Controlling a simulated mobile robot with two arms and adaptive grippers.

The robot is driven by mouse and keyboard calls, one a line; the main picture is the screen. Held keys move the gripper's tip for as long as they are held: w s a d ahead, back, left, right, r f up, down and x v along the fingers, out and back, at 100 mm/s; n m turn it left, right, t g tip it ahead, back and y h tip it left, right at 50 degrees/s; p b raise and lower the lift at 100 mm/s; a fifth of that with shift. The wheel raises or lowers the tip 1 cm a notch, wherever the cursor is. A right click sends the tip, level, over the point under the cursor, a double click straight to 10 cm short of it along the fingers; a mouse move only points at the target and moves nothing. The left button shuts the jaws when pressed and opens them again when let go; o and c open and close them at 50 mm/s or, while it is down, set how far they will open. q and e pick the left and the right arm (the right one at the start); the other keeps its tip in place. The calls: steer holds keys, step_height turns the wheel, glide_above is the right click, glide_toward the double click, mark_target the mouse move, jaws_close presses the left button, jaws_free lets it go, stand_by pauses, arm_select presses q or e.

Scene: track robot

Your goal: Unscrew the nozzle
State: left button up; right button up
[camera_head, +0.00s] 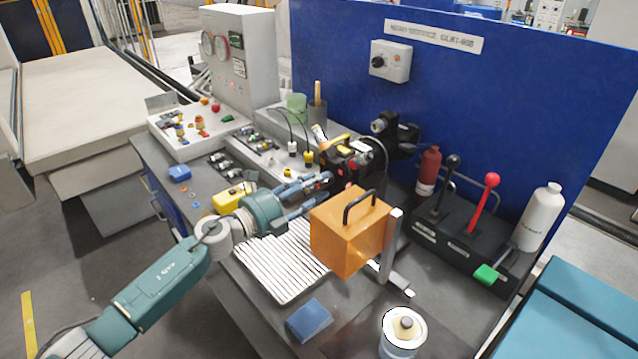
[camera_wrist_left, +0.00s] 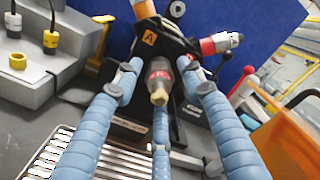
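The nozzle (camera_wrist_left: 158,75), a grey piece with a pale yellow tip, points toward the camera in the left wrist view. It sits on a dark fixture (camera_wrist_left: 172,42) with red and orange parts, which is also in the head view (camera_head: 347,154). My left gripper (camera_head: 322,188) reaches in from the left in front of this fixture. In the left wrist view its blue ribbed fingers (camera_wrist_left: 160,80) are spread around the nozzle, with visible gaps at the sides; contact at the lower finger is unclear. The nozzle cannot be made out in the head view. My right gripper is not in view.
An orange box (camera_head: 345,240) with a black handle stands close to the right of the fingers. A ribbed metal tray (camera_head: 280,262) lies below. A yellow block (camera_head: 232,197) is near the wrist. A black lever unit (camera_head: 455,240) stands farther right, before a blue panel (camera_head: 490,110).

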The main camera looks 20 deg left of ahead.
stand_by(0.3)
arm_select(q)
steer(key=shift+f+m+b, duration=0.2)
steer(key=shift+m+b, duration=0.35)
steer(key=shift+m, duration=0.05)
steer(key=m+b, duration=0.4)
steer(key=m, duration=0.3)
steer(key=m+b, duration=0.1)
steer(key=m, duration=0.1)
steer(key=shift+m, duration=0.3)
steer(key=shift+r+m+b, duration=0.15)
steer(key=shift+m+b, duration=0.25)
steer(key=shift+m, duration=0.2)
